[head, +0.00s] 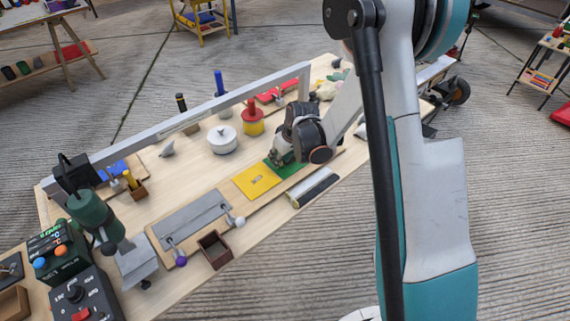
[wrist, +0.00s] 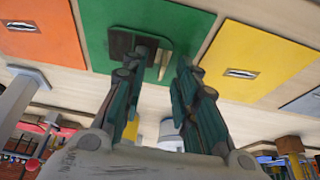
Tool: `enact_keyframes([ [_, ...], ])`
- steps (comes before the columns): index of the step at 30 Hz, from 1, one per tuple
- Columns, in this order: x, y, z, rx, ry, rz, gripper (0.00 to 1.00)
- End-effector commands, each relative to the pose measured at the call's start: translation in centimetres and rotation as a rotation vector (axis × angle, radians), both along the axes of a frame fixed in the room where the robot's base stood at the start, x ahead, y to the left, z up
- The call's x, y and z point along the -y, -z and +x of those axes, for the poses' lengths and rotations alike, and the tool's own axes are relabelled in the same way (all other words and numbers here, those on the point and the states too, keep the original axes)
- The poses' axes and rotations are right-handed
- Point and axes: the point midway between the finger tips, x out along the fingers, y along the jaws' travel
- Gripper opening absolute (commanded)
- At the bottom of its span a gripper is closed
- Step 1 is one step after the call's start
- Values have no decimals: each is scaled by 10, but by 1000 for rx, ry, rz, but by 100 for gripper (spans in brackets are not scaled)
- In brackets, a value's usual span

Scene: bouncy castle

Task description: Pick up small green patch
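A green square panel (wrist: 180,22) lies on the wooden tabletop, between an orange and a yellow panel in the wrist view.
A yellow panel (head: 256,181) lies beside the green one. A white lidded pot (head: 222,141) and a red-and-yellow cylinder (head: 252,122) stand behind. A grey rail (head: 200,112) runs along the back. Grey plates and a small brown box (head: 214,250) are at front left.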

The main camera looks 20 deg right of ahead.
Motion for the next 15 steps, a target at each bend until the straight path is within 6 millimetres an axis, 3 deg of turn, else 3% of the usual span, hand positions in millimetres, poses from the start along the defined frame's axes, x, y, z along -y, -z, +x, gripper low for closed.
enact_keyframes([
  [5, 0, -1, 0, 0, 0, 0, 28],
  [9, 0, -1, 0, 0, 0, 0, 0],
  [15, 0, -1, 0, 0, 0, 0, 0],
])
